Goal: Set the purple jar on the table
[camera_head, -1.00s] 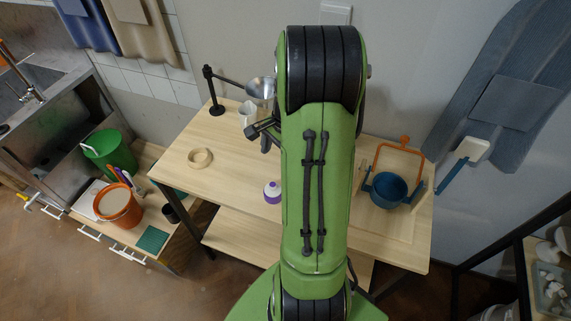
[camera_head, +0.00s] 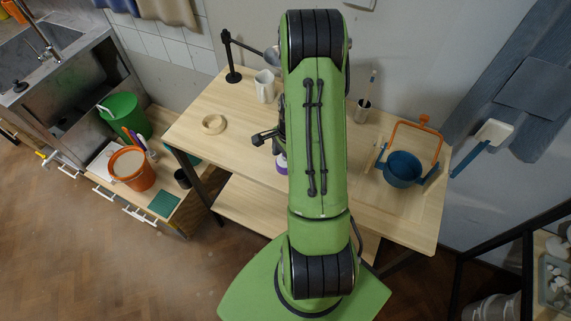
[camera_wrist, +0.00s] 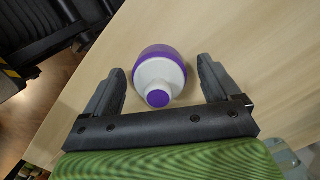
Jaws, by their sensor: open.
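The purple jar (camera_wrist: 160,73) has a purple body, a white shoulder and a purple cap. In the wrist view it is between the two fingers of my gripper (camera_wrist: 161,66), which is open, with a gap on each side. In the head view the jar (camera_head: 281,163) shows only in part beside my arm, on the light wooden table (camera_head: 235,105). My gripper (camera_head: 266,137) is mostly hidden behind my arm there, with one dark finger showing at its left.
A metal cup (camera_head: 362,110) stands at the back, and a blue pot (camera_head: 403,170) with an orange frame at the right.

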